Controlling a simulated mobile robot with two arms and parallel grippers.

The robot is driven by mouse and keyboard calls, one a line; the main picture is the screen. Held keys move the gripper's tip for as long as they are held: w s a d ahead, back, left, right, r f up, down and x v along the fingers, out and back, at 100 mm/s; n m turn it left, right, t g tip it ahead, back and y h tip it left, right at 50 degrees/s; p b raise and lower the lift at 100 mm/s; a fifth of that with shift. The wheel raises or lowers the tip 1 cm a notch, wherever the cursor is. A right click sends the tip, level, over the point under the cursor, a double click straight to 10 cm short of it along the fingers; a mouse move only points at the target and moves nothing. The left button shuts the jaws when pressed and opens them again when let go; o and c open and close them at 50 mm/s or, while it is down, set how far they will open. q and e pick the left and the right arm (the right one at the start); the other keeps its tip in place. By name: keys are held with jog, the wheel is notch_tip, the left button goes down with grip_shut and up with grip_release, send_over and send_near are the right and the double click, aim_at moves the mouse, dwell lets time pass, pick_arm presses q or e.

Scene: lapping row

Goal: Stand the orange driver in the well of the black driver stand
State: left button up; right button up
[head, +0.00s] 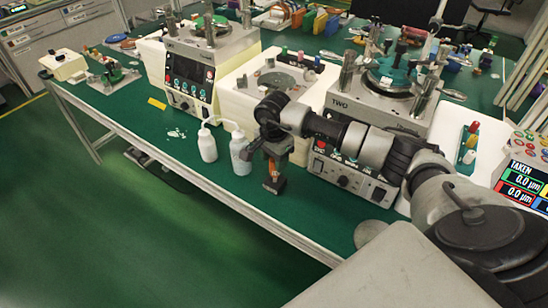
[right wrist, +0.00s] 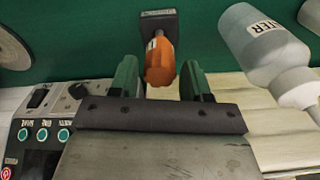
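The orange driver (right wrist: 160,62) is in the right wrist view, its handle toward the camera and its short visible shaft running to the black driver stand (right wrist: 157,20). In the head view the driver (head: 272,171) looks upright over the stand (head: 275,185), near the table's front edge. The shaft's tip is hidden, but it appears to be in the stand. My right gripper (right wrist: 160,80) has its two green fingers on either side of the handle, with narrow gaps showing; it looks open. It also shows from above in the head view (head: 270,158). My left gripper is not in view.
Two white bottles (head: 207,145) (head: 240,152) stand just left of the driver stand. A lapping machine with a control panel (head: 345,178) is close on the right. The green table (head: 305,215) is clear in front of it.

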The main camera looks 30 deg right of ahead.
jog(key=shift+o, duration=1.3)
jog(key=shift+r, duration=0.1)
notch_tip(320, 180, up, 11)
jog(key=b, duration=0.1)
jog(key=shift+f+b, duration=0.2)
jog(key=shift+b, duration=0.1)
